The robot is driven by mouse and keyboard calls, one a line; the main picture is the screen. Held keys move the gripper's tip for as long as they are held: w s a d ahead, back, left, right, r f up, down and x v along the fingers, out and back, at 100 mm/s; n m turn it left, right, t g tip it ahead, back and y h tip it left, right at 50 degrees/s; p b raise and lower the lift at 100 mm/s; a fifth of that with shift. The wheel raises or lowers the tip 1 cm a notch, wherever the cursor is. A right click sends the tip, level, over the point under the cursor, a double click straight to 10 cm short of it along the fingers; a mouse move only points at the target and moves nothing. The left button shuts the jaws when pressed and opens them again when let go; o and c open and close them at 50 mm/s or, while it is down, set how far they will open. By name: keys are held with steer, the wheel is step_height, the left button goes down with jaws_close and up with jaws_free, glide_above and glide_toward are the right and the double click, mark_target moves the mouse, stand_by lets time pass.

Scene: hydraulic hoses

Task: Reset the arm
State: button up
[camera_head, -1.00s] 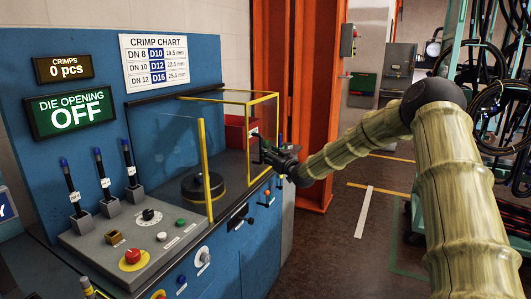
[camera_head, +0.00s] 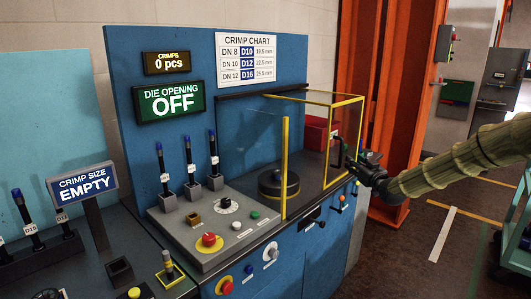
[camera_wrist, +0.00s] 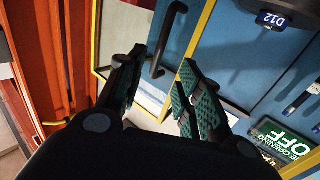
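My arm (camera_head: 465,158) comes in from the right edge of the head view, bent low beside the crimping machine. My gripper (camera_head: 345,158) is at the yellow-framed clear guard (camera_head: 362,110). In the wrist view my gripper (camera_wrist: 158,88) has its two green-padded fingers apart, with nothing seen between the pads. A black bar handle (camera_wrist: 157,68) lies just beyond the fingertips; I cannot tell whether they touch it.
The blue crimping machine (camera_head: 125,70) has levers, a control panel (camera_head: 185,228) and a dark round die seat (camera_head: 278,184). Its display (camera_head: 168,102) reads OFF. A crimp size sign (camera_head: 83,182) reads EMPTY. An orange pillar (camera_head: 395,120) stands behind my gripper. Floor (camera_head: 425,215) is open at right.

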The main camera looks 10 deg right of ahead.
steer(key=s+a+f+g+y, duration=0.1)
steer(key=s+a+f+g, duration=0.15)
steer(key=a+f, duration=0.5)
steer(key=s+a+f+g, duration=0.1)
steer(key=s+a+f, duration=0.3)
steer(key=f, duration=0.6)
steer(key=s+a+f+g, duration=0.3)
steer(key=s+a+f, duration=0.45)
steer(key=f, duration=0.25)
steer(key=s+a+f+g, duration=0.3)
steer(key=s+a+f, duration=0.3)
steer(key=s+f, duration=0.3)
steer(key=s+a+f+g, duration=0.2)
steer(key=s+f, duration=0.2)
steer(key=s, duration=0.9)
steer(key=s+a+f+g, duration=0.3)
steer(key=s+f, duration=0.2)
steer(key=s, duration=0.9)
steer(key=s+a+f+g+h, duration=0.1)
steer(key=s+a+f+g, duration=0.2)
steer(key=s, duration=1)
steer(key=shift+s+f, duration=0.15)
steer(key=shift+f, duration=0.5)
steer(key=shift+g, duration=0.25)
